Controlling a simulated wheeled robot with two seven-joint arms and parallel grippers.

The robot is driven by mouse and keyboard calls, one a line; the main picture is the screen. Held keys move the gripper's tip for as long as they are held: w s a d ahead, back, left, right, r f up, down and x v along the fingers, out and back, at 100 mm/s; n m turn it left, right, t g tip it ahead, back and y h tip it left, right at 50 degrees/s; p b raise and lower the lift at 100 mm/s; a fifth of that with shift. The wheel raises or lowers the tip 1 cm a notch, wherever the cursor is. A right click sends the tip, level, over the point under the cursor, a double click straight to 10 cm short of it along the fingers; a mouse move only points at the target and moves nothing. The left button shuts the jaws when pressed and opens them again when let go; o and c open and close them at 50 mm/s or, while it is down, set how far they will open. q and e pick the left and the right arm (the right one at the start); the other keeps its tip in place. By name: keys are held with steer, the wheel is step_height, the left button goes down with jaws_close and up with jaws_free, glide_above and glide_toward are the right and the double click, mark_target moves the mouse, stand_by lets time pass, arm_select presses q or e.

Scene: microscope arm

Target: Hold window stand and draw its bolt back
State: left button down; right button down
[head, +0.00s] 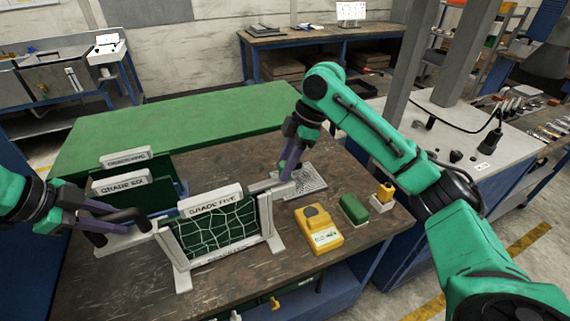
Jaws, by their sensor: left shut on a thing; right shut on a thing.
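The window stand (267,217) is a pale frame on two feet, holding a dark green panel with a white crackled pattern and a "GRADE FIVE" sign (210,201) on top. It stands upright near the front of the brown bench. My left gripper (146,226) is shut at the stand's left side; its exact grip on the frame is small in view. The bolt (262,185) is a pale bar at the stand's upper right. My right gripper (282,186) reaches down from behind and is shut on the bolt's outer end. The fingers partly hide that end.
Two more dark green panels with signs, "GRADE SIX" (121,182) and another (126,157), stand behind left. A grey mesh plate (308,179), yellow device (319,232), green block (354,209) and yellow-topped block (384,194) lie to the right.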

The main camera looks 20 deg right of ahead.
stand_by(0.6)
steer(key=shift+w+d, duration=0.2)
steer(key=shift+d, duration=2.6)
steer(key=c, duration=0.5)
jaws_free()
steer(key=v, duration=1.2)
